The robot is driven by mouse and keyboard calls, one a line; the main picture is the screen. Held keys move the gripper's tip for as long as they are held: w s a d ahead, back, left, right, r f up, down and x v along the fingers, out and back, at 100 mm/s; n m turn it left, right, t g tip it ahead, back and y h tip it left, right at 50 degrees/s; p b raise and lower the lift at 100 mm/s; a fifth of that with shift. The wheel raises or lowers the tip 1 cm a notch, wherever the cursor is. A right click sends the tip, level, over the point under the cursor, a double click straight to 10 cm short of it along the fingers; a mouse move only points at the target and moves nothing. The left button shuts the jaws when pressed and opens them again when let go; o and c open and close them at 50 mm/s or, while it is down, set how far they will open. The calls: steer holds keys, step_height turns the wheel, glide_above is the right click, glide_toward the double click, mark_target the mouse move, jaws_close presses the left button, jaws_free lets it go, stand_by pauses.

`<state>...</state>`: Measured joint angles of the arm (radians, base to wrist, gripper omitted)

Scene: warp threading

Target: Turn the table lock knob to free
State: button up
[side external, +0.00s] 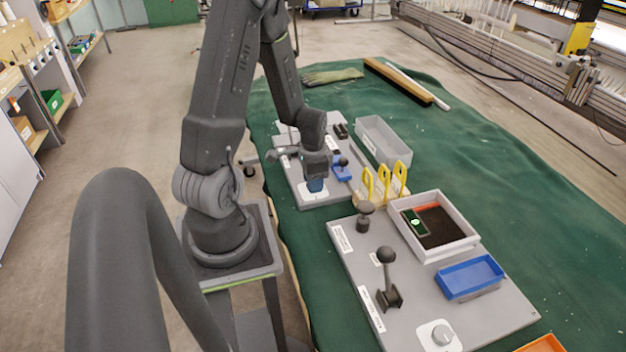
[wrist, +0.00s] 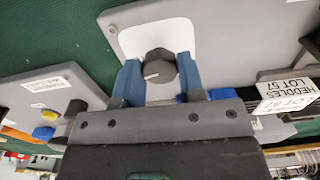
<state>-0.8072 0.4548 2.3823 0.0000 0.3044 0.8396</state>
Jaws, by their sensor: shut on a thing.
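A dark grey round knob (wrist: 160,66) with a white pointer line stands on a white plate (wrist: 152,40) fixed to a grey board. The pointer line faces left in the wrist view. My gripper (wrist: 159,76) has its two blue fingers on either side of this knob, shut on it. In the side view my gripper (side external: 316,184) points down over the white plate (side external: 312,195) at the near end of the far board. The knob is hidden there by the fingers. Its label cannot be read.
A blue part (side external: 341,168) and a clear grey bin (side external: 383,141) are close to my gripper. Yellow hooks (side external: 383,182) stand to its right.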

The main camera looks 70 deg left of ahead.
steer(key=n, duration=0.4)
steer(key=shift+n, duration=0.3)
steer(key=n, duration=0.3)
steer(key=shift+n, duration=0.3)
steer(key=n, duration=0.4)
steer(key=shift+n, duration=2.1)
steer(key=o, duration=0.9)
steer(key=shift+r, duration=0.1)
step_height(320, 180, up, 14)
steer(key=shift+f, duration=0.15)
